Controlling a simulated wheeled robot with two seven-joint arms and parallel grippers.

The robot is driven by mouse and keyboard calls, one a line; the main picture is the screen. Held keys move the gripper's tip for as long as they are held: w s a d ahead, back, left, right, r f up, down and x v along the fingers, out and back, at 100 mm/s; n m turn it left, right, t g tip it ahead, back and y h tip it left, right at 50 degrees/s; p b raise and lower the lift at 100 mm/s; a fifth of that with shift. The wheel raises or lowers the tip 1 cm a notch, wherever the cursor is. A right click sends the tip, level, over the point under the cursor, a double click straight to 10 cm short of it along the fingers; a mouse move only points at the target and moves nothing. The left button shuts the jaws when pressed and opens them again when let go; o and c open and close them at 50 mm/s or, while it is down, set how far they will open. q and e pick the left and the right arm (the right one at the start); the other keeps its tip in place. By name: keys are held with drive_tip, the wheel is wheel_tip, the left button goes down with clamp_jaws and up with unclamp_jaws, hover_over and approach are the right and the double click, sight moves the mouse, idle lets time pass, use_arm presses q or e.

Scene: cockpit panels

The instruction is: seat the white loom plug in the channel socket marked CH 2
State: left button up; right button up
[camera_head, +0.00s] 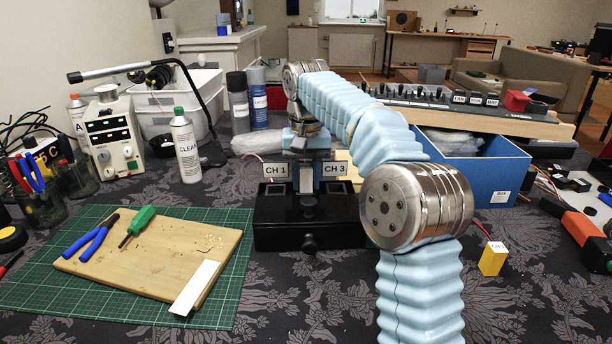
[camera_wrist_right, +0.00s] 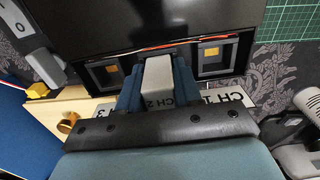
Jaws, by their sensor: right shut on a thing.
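The black channel box (camera_head: 310,236) stands at the middle of the table, with plates CH 1 (camera_head: 275,170) and CH 3 (camera_head: 335,169) facing me. My right gripper (camera_head: 305,175) reaches down between these plates, over the middle of the box. In the right wrist view, my right gripper (camera_wrist_right: 157,80) is shut on the grey-white plug (camera_wrist_right: 158,70), one blue finger on each side. A CH 2 marking (camera_wrist_right: 160,101) shows between the fingers. The plug's end is at the middle position; its socket is hidden, so I cannot tell how deep it sits. My left gripper is out of view.
Open sockets flank the plug in the wrist view, on the CH 3 side (camera_wrist_right: 107,73) and the CH 1 side (camera_wrist_right: 213,56). A yellow tagged block (camera_head: 493,258) and a blue bin (camera_head: 475,178) are at right. A wooden board (camera_head: 160,250) with tools lies at left.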

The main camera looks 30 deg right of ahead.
sight(307, 166)
drive_tip(key=o, duration=1.1)
wheel_tip(307, 166, up, 6)
drive_tip(key=shift+w+r+p, duration=0.1)
drive_tip(key=shift+r+p, duration=0.05)
drive_tip(key=shift+p, duration=0.4)
drive_tip(key=shift+r, duration=0.55)
